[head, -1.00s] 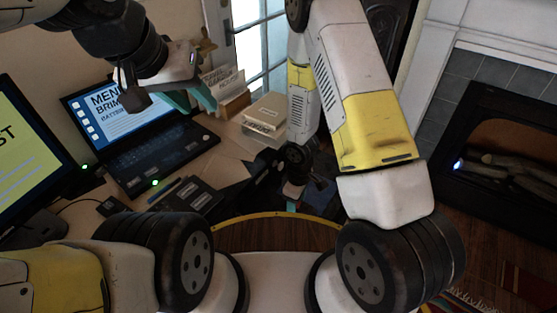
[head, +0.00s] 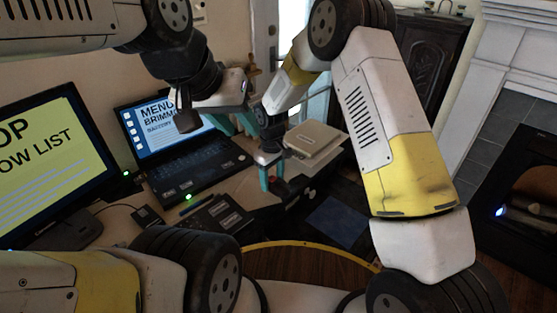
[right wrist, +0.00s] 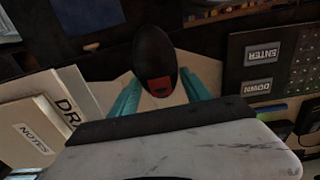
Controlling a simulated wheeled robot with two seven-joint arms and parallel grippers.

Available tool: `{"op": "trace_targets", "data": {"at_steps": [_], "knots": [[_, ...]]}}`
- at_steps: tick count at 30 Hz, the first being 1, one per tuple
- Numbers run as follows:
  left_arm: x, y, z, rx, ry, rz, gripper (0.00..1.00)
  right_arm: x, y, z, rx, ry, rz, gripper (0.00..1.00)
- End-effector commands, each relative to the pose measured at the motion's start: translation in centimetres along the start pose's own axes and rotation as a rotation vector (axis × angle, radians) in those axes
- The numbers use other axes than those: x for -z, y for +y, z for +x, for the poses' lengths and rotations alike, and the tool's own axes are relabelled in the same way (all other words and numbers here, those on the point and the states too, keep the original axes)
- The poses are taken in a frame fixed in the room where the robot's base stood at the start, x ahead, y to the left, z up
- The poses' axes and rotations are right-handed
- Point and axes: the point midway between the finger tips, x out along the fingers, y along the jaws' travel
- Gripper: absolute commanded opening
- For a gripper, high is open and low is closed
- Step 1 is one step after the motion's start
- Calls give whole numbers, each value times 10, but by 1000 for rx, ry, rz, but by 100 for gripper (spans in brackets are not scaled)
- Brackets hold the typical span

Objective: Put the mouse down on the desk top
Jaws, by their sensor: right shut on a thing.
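The mouse (right wrist: 152,55), black with a red patch, is between the teal fingers of my right gripper (right wrist: 158,92) in the right wrist view. That gripper is shut on it. In the head view my right gripper (head: 272,180) points down near the front part of the light brown desk top (head: 258,192), with a small dark red bit of the mouse (head: 279,181) showing between the fingers. I cannot tell whether the mouse touches the desk. My left gripper (head: 233,124) is higher, in front of the laptop, with its teal fingers apart and nothing seen between them.
The laptop (head: 185,170) stands open at the back left, with a monitor (head: 45,150) farther left. A black keypad device (head: 218,217) lies at the desk's front. A stack of pale boxes or books (head: 316,138) is just right of my right gripper. A dark fireplace stands far right.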

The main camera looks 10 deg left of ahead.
Motion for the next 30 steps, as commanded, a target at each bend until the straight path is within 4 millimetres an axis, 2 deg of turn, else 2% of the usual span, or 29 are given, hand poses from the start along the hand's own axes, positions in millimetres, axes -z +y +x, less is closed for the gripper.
{"op": "trace_targets", "data": {"at_steps": [3,9,15,22,30], "knots": [[0,0,0,0,0,0,36,23,22,4,0,2,2,12],[0,0,0,0,0,0,36,43,41,6,0,1,0,12],[0,0,0,0,0,0,36,52,50,7,0,1,1,12],[0,0,0,0,0,0,36,50,48,41,0,-1,0,12],[0,0,0,0,0,0,36,50,49,42,-1,0,0,12]]}}
